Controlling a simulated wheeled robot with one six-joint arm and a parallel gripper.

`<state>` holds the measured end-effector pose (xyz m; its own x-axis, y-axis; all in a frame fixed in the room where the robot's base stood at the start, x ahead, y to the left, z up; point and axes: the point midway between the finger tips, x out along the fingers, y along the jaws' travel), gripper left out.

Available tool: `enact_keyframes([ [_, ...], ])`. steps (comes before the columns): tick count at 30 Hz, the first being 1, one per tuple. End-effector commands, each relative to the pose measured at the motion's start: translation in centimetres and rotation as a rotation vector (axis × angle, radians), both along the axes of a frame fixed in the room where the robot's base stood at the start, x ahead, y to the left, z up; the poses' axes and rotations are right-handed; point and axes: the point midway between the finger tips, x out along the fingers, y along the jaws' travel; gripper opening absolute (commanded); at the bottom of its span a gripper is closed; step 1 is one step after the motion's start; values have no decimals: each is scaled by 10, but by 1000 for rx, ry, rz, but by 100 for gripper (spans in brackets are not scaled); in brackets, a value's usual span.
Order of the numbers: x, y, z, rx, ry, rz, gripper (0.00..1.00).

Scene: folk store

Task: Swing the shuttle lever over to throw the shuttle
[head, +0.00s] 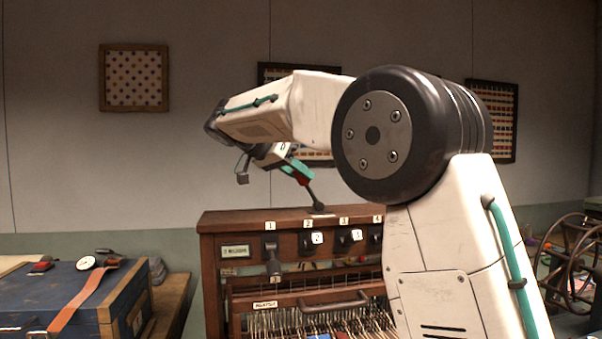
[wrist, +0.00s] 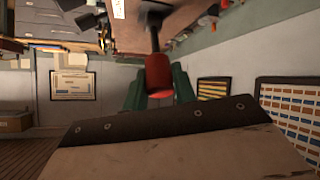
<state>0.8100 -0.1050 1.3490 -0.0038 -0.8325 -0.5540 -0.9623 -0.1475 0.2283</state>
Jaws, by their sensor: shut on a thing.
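The shuttle lever (head: 314,197) is a thin dark rod rising from a pale slot plate on top of the wooden loom cabinet (head: 215,220). It leans up and to the left in the head view. My gripper (head: 299,172), with green fingers, is at the lever's upper end and shut on its red knob. In the wrist view the red knob (wrist: 158,75) sits between my green fingers (wrist: 160,88), with the dark rod above it. My arm hides part of the cabinet's right side.
Numbered black levers (head: 271,246) line the cabinet front, above a bar handle (head: 334,303) and many threads. A blue chest (head: 60,290) with an orange strap stands at left. A spoked wheel (head: 570,260) stands at right. Framed panels (head: 134,77) hang on the wall behind.

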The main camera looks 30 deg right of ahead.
Motion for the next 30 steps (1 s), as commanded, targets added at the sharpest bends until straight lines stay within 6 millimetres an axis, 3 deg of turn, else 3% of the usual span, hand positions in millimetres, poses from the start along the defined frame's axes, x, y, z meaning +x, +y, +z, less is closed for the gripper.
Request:
enact_keyframes([
  [8, 1, 1, 0, -1, -1, 3, 0],
  [9, 1, 1, 0, 0, 0, 3, 32],
  [11, 1, 1, 0, 0, 0, 3, 49],
  [22, 1, 6, 3, 1, 0, 2, 49],
  [30, 1, 43, 27, 1, 0, 4, 49],
])
